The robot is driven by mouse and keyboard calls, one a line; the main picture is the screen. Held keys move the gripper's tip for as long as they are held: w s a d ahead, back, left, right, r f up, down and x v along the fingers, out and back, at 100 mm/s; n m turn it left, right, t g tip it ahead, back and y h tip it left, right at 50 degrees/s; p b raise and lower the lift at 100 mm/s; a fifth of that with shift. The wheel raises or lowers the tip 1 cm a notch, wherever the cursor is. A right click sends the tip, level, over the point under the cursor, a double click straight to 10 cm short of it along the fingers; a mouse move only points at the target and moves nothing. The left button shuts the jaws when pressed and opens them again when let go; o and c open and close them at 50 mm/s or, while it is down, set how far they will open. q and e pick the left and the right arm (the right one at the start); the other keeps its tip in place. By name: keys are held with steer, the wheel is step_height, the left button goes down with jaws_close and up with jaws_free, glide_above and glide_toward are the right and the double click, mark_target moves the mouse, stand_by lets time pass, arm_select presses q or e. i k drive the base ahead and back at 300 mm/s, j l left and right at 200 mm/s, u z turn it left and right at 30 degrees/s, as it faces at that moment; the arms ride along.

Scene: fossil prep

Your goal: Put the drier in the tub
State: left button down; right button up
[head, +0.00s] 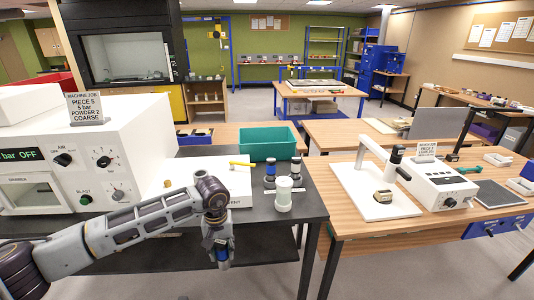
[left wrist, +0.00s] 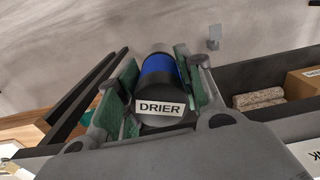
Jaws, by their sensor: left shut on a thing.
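The drier (left wrist: 160,80) is a dark cylinder with a blue band and a white label reading DRIER. It sits between the green-padded fingers of my left gripper (left wrist: 155,95), which is shut on it. In the head view my left gripper (head: 222,255) hangs pointing down near the front edge of the black bench, with the drier mostly hidden by the fingers. The tub, taken to be the open teal container (head: 267,151), stands at the back of the black bench, beyond and to the right of my gripper. My right gripper is not in view.
Two dark-capped small cylinders (head: 269,174) and a pale translucent jar (head: 284,192) stand in front of the teal tub. A yellow-handled tool (head: 241,164) lies nearby. A large white machine (head: 130,150) fills the left. A wooden table (head: 350,225) stands right.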

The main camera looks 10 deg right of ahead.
mark_target(262, 156)
steer(key=z, duration=0.6)
steer(key=i+z, duration=0.1)
steer(key=z, duration=0.45)
steer(key=j+z, duration=0.1)
steer(key=z, duration=1.1)
steer(key=j+z, duration=0.1)
steer(key=z, duration=0.45)
steer(key=j+z, duration=0.1)
steer(key=z, duration=1.1)
steer(key=j+z, duration=0.1)
steer(key=z, duration=0.45)
